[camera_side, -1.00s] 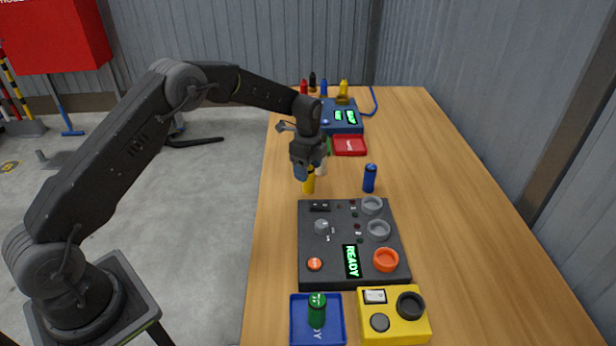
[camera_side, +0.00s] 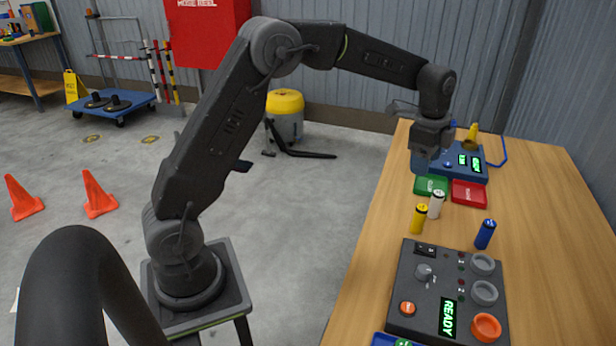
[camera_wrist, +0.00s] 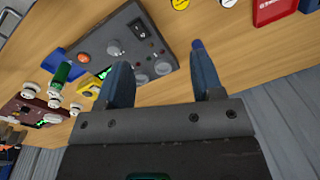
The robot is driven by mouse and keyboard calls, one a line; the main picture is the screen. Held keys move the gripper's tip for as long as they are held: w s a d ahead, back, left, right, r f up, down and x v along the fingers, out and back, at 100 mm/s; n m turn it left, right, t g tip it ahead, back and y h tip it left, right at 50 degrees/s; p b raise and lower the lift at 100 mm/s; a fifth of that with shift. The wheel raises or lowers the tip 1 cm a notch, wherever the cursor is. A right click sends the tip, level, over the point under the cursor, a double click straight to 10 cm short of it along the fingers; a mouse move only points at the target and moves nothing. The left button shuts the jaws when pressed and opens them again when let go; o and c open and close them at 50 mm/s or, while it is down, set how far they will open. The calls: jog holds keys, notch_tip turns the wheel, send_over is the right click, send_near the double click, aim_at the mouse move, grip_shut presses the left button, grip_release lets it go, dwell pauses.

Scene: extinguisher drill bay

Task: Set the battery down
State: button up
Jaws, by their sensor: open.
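A yellow battery (camera_side: 419,218) stands upright on the table beside a white battery (camera_side: 436,203). A blue battery (camera_side: 485,234) stands farther right, just behind the dark tester box (camera_side: 408,270). My gripper (camera_side: 424,164) is above and behind the yellow battery, near the green tray, with its fingers apart and nothing seen between them. In the wrist view my gripper (camera_wrist: 160,58) shows two blue fingers spread over the table. There the yellow battery (camera_wrist: 180,4) and white battery (camera_wrist: 228,2) are cut by the top edge. A green battery (camera_wrist: 62,72) is at the blue tray.
A green tray (camera_side: 431,185) and a red tray (camera_side: 468,194) lie in front of a blue device (camera_side: 458,160) with lit displays. The tester shows READY and has ring sockets (camera_side: 484,292). Bare wood (camera_side: 545,230) is free at the right.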

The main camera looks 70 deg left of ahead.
jog(key=s+d+r+n+t, duration=0.2)
jog(key=s+r+n, duration=0.2)
jog(key=s+r, duration=0.55)
jog(key=s+d+f+n+t, duration=0.1)
jog(key=s+n, duration=0.3)
jog(key=s, duration=0.7)
jog(key=s+d+f+n+t, duration=0.1)
jog(key=s+n, duration=0.3)
jog(key=s, duration=0.7)
jog(key=shift+d+f+n+t, duration=0.3)
jog(key=shift+d+f+n, duration=0.1)
jog(key=shift+d, duration=0.1)
